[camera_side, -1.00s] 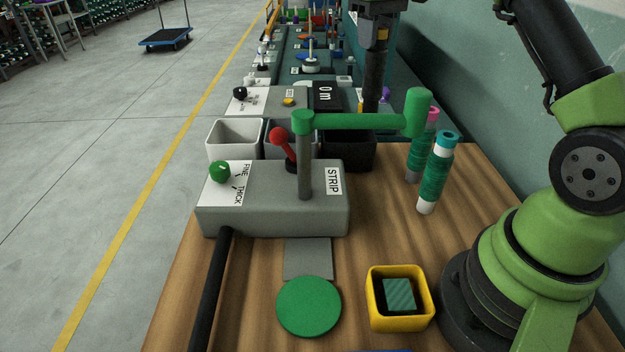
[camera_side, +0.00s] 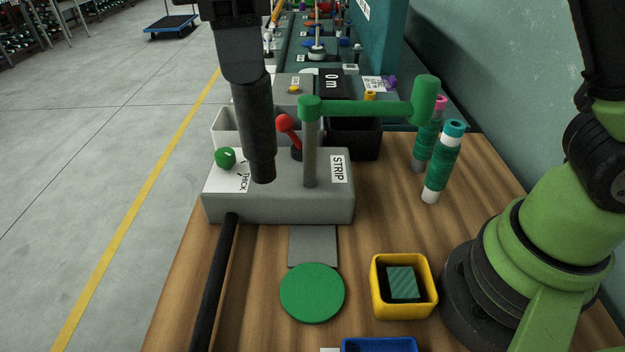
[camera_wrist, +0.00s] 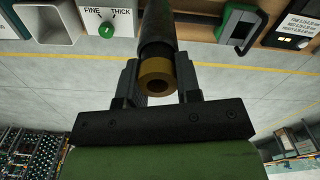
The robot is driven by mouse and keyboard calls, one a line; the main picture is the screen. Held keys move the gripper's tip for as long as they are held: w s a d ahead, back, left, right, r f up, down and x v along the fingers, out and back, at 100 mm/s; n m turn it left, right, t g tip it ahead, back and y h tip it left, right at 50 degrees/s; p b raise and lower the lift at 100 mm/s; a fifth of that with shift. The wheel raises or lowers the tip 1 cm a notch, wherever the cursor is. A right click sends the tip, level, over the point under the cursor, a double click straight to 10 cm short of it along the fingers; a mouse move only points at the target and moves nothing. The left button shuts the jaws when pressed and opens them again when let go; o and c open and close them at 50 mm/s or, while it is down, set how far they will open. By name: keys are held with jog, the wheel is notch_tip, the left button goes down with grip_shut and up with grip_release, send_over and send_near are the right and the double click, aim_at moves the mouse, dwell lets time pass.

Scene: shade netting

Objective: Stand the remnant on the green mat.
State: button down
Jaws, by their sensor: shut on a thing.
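The remnant (camera_side: 257,130), which I take to be the dark roll, hangs roughly upright below my gripper (camera_side: 240,65) in the side view. Its lower end overlaps the left part of the grey machine in the picture; I cannot tell whether they touch. In the wrist view my gripper (camera_wrist: 158,88) is shut on the remnant (camera_wrist: 157,35), whose near end shows a brown hollow core. The green mat (camera_side: 312,292) is a bare flat disc on the wooden table, in front of the machine and apart from the roll.
The grey STRIP machine (camera_side: 280,205) has a tall post with a green crossbar (camera_side: 370,108) and a red lever (camera_side: 287,124). A yellow bin (camera_side: 404,309) stands right of the mat. Green-wound spools (camera_side: 441,165) stand at right. A black rod (camera_side: 215,285) lies left of the mat.

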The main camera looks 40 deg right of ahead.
jog(key=s+f, duration=0.5)
jog(key=s, duration=0.4)
notch_tip(320, 180, down, 10)
jog(key=shift+s+a+f+m, duration=0.15)
jog(key=shift+s+a+m, duration=0.15)
jog(key=shift+a, duration=0.15)
jog(key=shift+f, duration=0.1)
jog(key=c, duration=0.8)
grip_release()
